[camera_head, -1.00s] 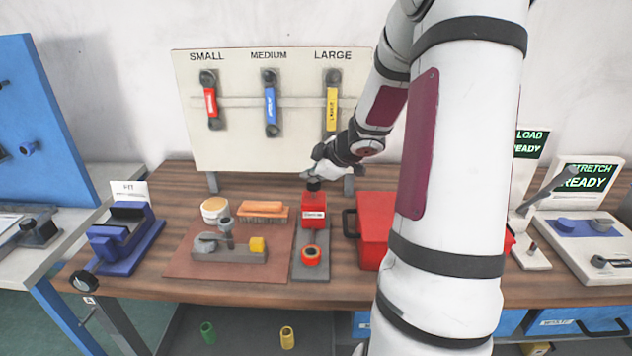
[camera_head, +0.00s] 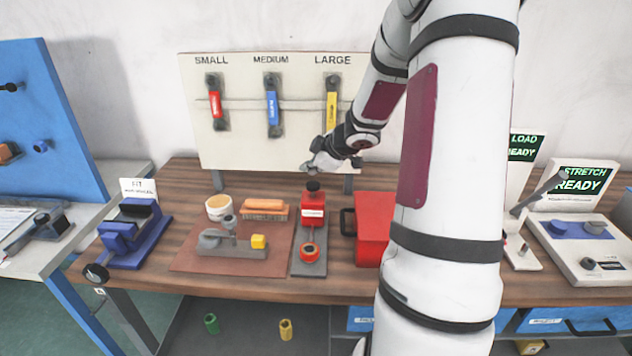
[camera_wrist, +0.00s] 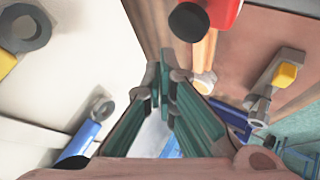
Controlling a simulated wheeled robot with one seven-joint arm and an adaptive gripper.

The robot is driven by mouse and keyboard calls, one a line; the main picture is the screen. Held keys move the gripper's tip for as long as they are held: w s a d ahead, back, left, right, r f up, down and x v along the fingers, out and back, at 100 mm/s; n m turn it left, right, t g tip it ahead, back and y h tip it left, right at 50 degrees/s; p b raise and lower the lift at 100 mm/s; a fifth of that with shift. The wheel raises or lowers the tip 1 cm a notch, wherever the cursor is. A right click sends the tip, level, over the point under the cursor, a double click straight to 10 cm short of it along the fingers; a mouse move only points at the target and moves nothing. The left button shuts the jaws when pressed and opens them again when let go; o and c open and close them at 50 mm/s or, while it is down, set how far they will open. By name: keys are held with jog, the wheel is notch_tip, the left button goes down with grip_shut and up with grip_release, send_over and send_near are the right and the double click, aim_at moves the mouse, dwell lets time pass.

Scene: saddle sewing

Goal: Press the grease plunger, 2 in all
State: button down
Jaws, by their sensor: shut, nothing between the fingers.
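The grease dispenser is a red block (camera_head: 313,208) with a white label, standing on a grey base on the bench. Its black plunger knob (camera_head: 313,186) sticks up from the top. In the wrist view the knob (camera_wrist: 187,22) shows at the top, in front of the red body (camera_wrist: 222,8). My gripper (camera_head: 314,169) is above the knob and slightly behind it, apart from it by a small gap. In the wrist view its fingers (camera_wrist: 166,75) are together with nothing between them.
A red ring (camera_head: 309,253) sits on the front of the grey base. A red box (camera_head: 375,228) stands to the right. A brown mat (camera_head: 200,262) with a grey fixture lies left. The tool board (camera_head: 235,140) stands close behind my gripper.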

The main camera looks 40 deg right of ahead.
aim_at(311, 185)
jog(key=shift+s+r+p, duration=0.1)
jog(key=shift+r+p, duration=1.65)
jog(key=shift+p, duration=0.35)
jog(key=shift+r, duration=0.1)
dwell(0.5)
